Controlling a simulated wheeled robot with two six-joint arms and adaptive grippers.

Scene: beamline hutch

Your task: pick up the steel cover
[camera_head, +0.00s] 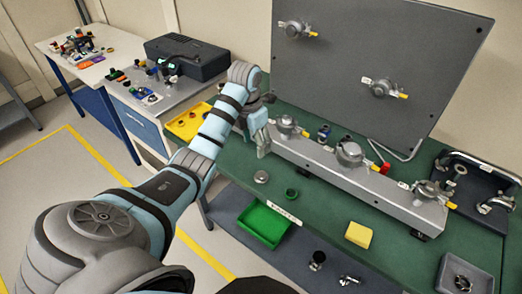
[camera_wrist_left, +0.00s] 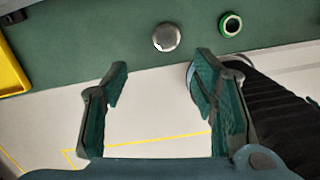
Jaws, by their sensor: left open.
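The steel cover (camera_head: 261,177) is a small round grey disc lying on the green bench top near its front edge. It also shows in the left wrist view (camera_wrist_left: 166,37), at the top centre, beyond my fingertips. My left gripper (camera_head: 263,148) is above the bench, just behind the cover in the head view. In the left wrist view my left gripper (camera_wrist_left: 162,64) has its two fingers wide apart with nothing between them. The cover is apart from both fingers. My right gripper is not in view.
A green ring (camera_head: 291,194) lies just right of the cover. A long grey steel rail (camera_head: 335,178) with valves stands behind. A green bin (camera_head: 262,224) is below the bench edge. A yellow tray (camera_head: 186,127) is to the left, and a yellow block (camera_head: 358,234) to the right.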

